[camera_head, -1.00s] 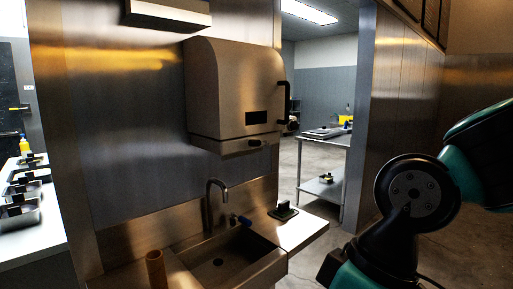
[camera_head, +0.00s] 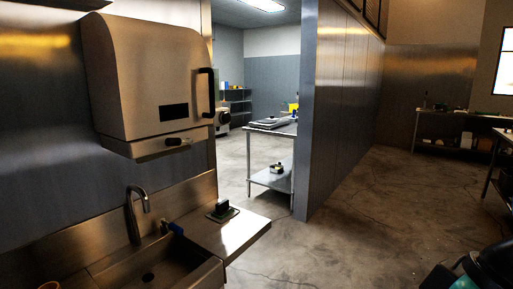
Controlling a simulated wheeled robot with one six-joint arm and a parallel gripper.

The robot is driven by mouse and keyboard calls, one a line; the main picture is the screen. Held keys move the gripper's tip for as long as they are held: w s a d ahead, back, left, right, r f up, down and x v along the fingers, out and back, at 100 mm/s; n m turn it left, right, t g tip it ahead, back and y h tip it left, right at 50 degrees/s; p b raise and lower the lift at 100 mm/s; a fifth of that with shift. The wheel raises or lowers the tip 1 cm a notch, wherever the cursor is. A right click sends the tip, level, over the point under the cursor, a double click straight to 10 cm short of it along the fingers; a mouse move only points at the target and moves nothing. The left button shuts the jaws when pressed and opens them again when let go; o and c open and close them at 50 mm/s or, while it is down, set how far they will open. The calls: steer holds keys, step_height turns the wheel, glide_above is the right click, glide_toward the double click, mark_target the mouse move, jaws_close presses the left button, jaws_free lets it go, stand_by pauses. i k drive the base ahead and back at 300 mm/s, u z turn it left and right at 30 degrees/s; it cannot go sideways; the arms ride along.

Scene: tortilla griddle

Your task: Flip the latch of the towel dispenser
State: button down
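The towel dispenser (camera_head: 140,75) is a large brushed-metal box on the steel wall above the sink, at the left of the view. A black handle (camera_head: 208,92) stands out on its right side. A dark window (camera_head: 173,112) is in its front. A small dark latch (camera_head: 173,142) sits at the lower front edge, and its exact position is too small to tell. My gripper is out of view. Only a dark and teal part of my arm shows at the bottom right corner, well apart from the dispenser.
Below the dispenser is a steel sink (camera_head: 205,272) with a curved faucet (camera_head: 137,210). A black item (camera_head: 221,209) rests on the counter (camera_head: 240,228). A steel table (camera_head: 268,132) stands through the opening. A wall end (camera_head: 307,120) rises right of it. The floor (camera_head: 350,215) at right is clear.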

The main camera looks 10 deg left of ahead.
mark_target(169, 142)
steer(key=z, duration=0.25)
steer(key=i, duration=0.85)
steer(key=u, duration=1.15)
